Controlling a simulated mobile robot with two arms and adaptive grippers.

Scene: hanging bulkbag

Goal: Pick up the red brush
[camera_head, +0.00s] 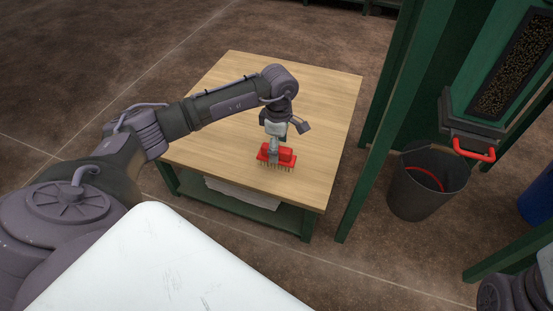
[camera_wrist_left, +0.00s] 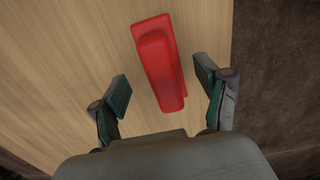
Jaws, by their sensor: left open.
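The red brush (camera_head: 287,155) lies on the wooden table (camera_head: 225,80) near its front part, with its bristles facing down. In the left wrist view the brush (camera_wrist_left: 160,62) shows as a long red block with a raised handle. My left gripper (camera_head: 274,150) is right over the brush in the head view and hides part of it. In the left wrist view the left gripper (camera_wrist_left: 167,90) is open, with one finger on each side of the brush's near end and a gap on both sides. My right gripper is not in view.
A dark bucket (camera_head: 425,190) stands on the floor right of the table. Above it is a green frame (camera_head: 385,120) with a red handle (camera_head: 474,150). Folded white sheets (camera_head: 240,194) lie on the table's lower shelf. The rest of the tabletop is clear.

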